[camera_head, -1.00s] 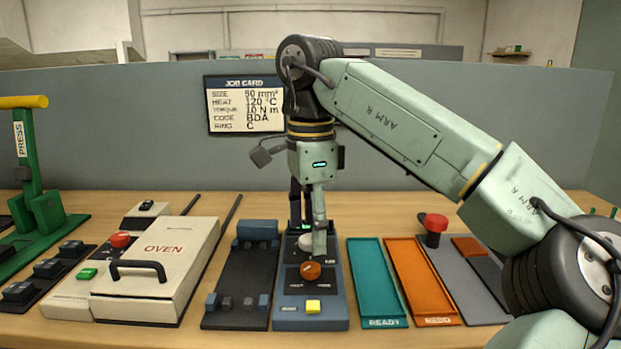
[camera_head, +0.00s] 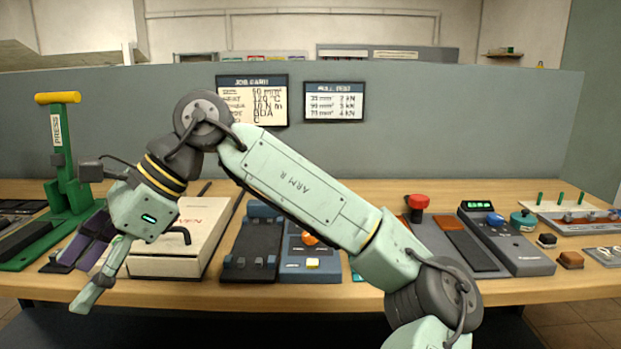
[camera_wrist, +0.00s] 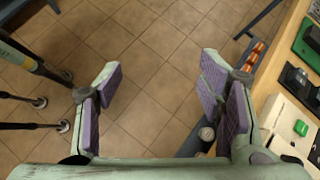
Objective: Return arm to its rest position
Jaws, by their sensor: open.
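My gripper (camera_head: 82,272) is at the left in the head view, at the end of my bent arm, tilted down and left in front of the cream oven (camera_head: 175,262). Its two fingers with purple pads stand wide apart in the wrist view (camera_wrist: 160,82). Nothing is between them but tiled floor (camera_wrist: 150,60) below. The gripper is out past the bench's front edge and holds nothing. My forearm crosses the middle of the head view and hides part of the bench.
The wooden bench (camera_head: 330,293) carries the green press (camera_head: 66,185), a blue unit with an orange knob (camera_head: 312,270), a red button (camera_head: 418,203) and a meter (camera_head: 505,240). In the wrist view, dark legs with round feet (camera_wrist: 35,100) stand at left.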

